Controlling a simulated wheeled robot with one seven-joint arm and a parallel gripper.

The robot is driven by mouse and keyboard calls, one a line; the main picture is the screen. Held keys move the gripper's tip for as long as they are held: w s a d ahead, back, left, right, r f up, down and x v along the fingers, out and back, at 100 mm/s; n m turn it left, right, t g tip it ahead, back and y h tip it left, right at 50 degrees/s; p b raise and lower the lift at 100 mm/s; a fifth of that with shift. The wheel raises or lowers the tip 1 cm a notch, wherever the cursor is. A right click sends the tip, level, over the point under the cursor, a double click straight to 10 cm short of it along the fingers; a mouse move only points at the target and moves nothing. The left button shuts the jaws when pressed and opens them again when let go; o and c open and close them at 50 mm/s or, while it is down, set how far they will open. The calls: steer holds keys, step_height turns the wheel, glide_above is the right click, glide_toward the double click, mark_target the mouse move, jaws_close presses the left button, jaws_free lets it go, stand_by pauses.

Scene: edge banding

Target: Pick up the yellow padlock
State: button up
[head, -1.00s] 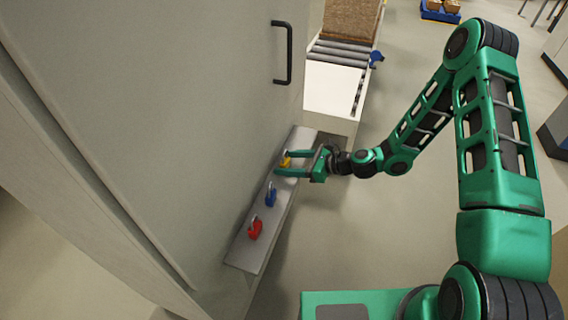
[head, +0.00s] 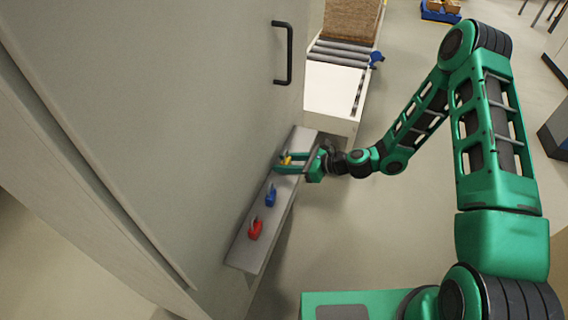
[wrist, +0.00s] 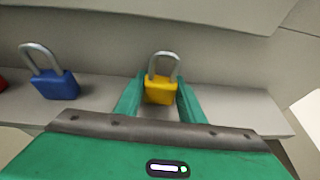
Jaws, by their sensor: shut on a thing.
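The yellow padlock (head: 287,160) stands at the far end of a narrow grey shelf (head: 248,252) on a cabinet's side. In the wrist view the yellow padlock (wrist: 160,91) is upright with its grey shackle on top. My gripper (head: 290,163) reaches in from the right and is shut on its yellow body. The green fingers (wrist: 160,97) lie along its left and right sides. The padlock appears to be at shelf level; I cannot tell whether it still touches the shelf.
A blue padlock (head: 270,197) and a red padlock (head: 255,229) stand on the same shelf, nearer the camera. The cabinet wall (head: 200,110) with a black handle (head: 289,52) rises behind the shelf. A roller conveyor (head: 338,53) lies beyond it. The floor to the right is open.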

mark_target(287, 159)
steer(key=shift+d+r, duration=0.15)
steer(key=shift+r, duration=0.2)
step_height(287, 159, up, 6)
steer(key=shift+d+r, duration=0.15)
steer(key=s+d, duration=0.3)
steer(key=d, duration=0.6)
steer(key=s+d, duration=0.3)
steer(key=d, duration=0.6)
steer(key=shift+s, duration=0.4)
